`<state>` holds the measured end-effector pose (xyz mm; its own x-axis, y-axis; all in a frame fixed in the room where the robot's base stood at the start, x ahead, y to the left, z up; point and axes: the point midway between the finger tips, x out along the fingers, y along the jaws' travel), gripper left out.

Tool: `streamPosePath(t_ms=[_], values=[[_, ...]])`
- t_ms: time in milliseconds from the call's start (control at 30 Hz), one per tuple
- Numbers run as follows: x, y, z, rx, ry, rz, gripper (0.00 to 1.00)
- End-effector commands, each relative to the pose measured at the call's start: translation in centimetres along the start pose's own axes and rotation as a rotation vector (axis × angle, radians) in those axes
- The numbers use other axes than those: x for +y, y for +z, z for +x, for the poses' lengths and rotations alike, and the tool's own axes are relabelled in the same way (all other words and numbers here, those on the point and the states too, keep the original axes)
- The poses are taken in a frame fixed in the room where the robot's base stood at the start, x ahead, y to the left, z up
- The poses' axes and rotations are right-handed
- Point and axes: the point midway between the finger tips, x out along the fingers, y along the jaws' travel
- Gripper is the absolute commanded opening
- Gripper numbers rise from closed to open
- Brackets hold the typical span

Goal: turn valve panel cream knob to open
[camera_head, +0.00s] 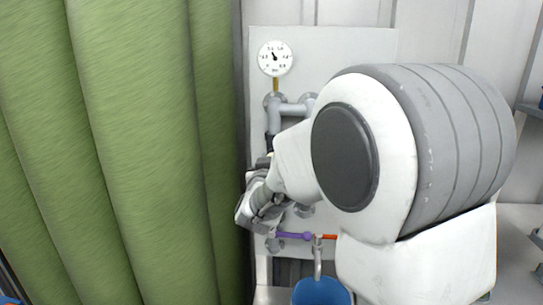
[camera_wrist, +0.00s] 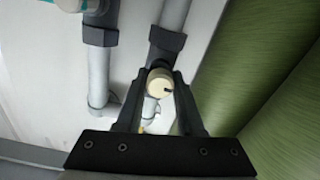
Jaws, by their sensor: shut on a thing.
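The cream knob (camera_wrist: 159,84) shows in the wrist view as a round cap with a small dark mark at its right side. My gripper (camera_wrist: 160,82) has one finger on each side of the knob and is shut on it. In the head view my gripper (camera_head: 254,205) reaches the left part of the grey valve panel (camera_head: 350,42). My arm and gripper hide the cream knob there.
A pressure gauge (camera_head: 275,58) sits at the panel's upper left above grey pipes (camera_head: 290,109). A purple handle (camera_head: 292,235) and a blue bucket (camera_head: 321,291) are below.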

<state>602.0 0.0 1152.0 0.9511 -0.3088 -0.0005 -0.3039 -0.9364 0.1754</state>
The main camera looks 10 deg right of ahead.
Motion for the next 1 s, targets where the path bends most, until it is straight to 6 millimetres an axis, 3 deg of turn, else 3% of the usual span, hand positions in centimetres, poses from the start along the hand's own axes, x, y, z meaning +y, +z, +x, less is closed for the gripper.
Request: streamPosePath(t_ms=[567,600,733,767,1000], values=[[0.08,-0.28,0.07,0.007,0.003,-0.036,0.0],[0.08,-0.28,0.07,0.007,0.003,-0.036,0.39],[0.07,-0.22,0.05,0.005,0.002,-0.035,0.62],[0.06,-0.19,0.05,0.004,0.002,-0.035,0.67],[0.02,-0.08,0.01,0.002,0.001,-0.035,0.67]])
